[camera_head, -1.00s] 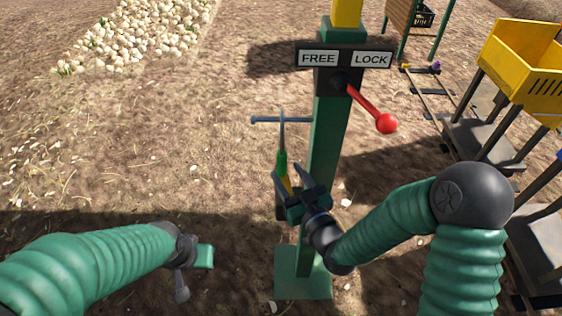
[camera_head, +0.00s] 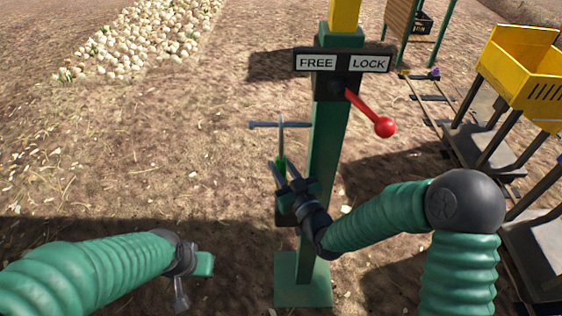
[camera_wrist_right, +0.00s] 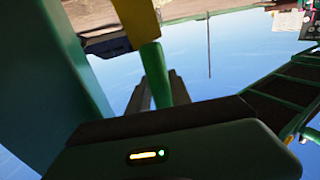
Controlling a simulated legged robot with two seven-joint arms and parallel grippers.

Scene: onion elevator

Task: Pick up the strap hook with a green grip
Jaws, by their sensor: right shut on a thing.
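The strap hook's green grip (camera_head: 281,161) is upright beside the green post, below a blue-grey crossbar (camera_head: 281,124) on a thin upright rod. My right gripper (camera_head: 280,168) is shut on the grip, with its fingers on both sides. In the right wrist view the green grip (camera_wrist_right: 158,75) stands between the fingers, with a yellow part (camera_wrist_right: 137,22) at its end. The hook's lower part is hidden behind the gripper in the head view. My left gripper (camera_head: 200,265) is low at the left, apart from the hook; its jaws are not clear.
The green post (camera_head: 325,150) stands just right of the hook. It carries a FREE/LOCK sign (camera_head: 342,61) and a red-knobbed lever (camera_head: 385,127). A yellow cart (camera_head: 520,65) stands at right, an onion pile (camera_head: 140,40) at back left. The ground left of the post is open.

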